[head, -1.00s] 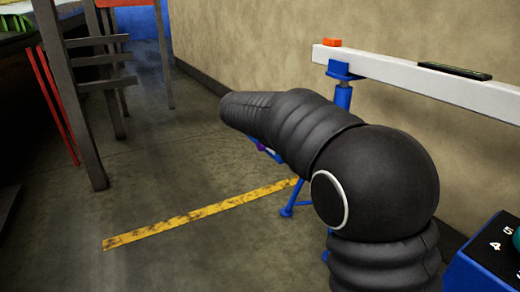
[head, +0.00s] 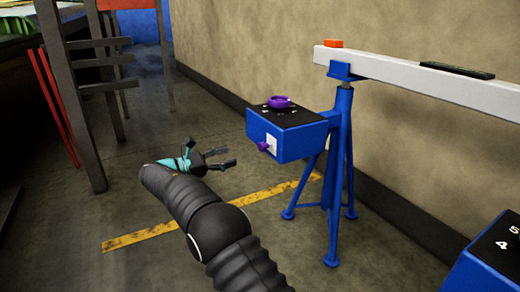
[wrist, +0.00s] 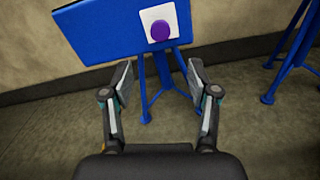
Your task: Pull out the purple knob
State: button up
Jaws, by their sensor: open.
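The purple knob (head: 263,146) sticks out from a white plate on the front face of a blue box (head: 300,145). A purple ring-shaped dial (head: 280,102) sits on the box's black top. In the wrist view the knob (wrist: 161,30) is a round purple disc on the white plate (wrist: 161,14), above and beyond my fingertips. My gripper (head: 228,158) is open and empty, to the left of the box and apart from the knob. In the wrist view both fingers of my gripper (wrist: 160,80) are spread with floor and a blue stand leg between them.
A blue tripod stand (head: 340,150) holds a long white beam (head: 400,82) with an orange block (head: 333,43) at its end. Another blue box (head: 495,255) is at the lower right. Dark furniture stands at the left. Floor between is clear, with a yellow stripe (head: 150,238).

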aim_at(260, 148)
jog(key=x, duration=1.2)
jog(key=shift+w+d+b, duration=0.2)
jog(key=shift+d+b, duration=0.1)
jog(key=shift+b, duration=0.05)
jog(key=shift+c, duration=0.3)
grip_shut()
